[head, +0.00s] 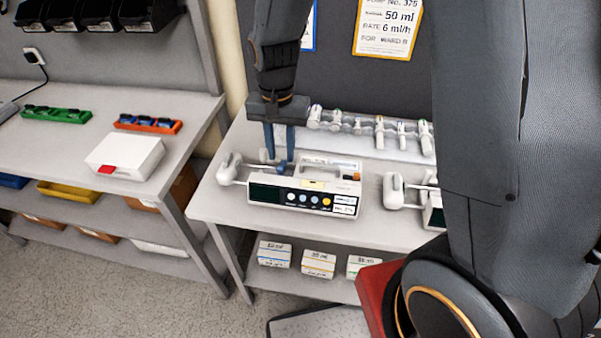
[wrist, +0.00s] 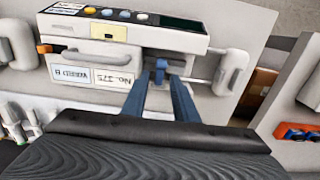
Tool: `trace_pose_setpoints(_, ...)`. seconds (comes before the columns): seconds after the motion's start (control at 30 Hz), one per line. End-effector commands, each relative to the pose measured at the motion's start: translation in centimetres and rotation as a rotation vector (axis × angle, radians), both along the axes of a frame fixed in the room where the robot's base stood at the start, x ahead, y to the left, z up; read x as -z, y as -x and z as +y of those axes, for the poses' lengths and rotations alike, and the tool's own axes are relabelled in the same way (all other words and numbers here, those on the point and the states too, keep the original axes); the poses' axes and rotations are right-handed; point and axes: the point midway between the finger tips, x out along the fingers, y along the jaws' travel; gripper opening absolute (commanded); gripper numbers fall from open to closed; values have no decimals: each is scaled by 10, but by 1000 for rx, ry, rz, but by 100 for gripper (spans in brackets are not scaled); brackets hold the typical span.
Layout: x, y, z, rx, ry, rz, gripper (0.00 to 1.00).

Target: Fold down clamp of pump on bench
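The pump (head: 265,193) on the bench is a white box with a dark screen, coloured buttons and a white end piece (head: 230,167) on a rod at its left. A small blue clamp (wrist: 160,66) stands at the pump's back part; in the head view it is partly hidden behind my fingers. My gripper (head: 281,156) points down over the rear of the pump, its two blue fingers apart with a gap between them. In the wrist view the fingertips (wrist: 161,82) are on either side of the clamp, close to it. I cannot tell whether they touch it.
A second pump (head: 433,216) stands to the right, partly hidden by my arm. Several syringes (head: 357,127) stand in a rack behind. A card (head: 386,27) hangs on the back panel. Boxes (head: 318,264) sit on the shelf below. A white box (head: 125,155) is on the left bench.

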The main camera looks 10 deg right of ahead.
Motion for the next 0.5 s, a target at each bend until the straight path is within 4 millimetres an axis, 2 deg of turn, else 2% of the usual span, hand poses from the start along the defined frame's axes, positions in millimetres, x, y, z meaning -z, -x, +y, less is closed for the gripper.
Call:
trace_pose_setpoints(0.17,-9,0,0,0,0,0,27)
trace_pose_setpoints(0.5,-40,0,0,0,-1,-1,27)
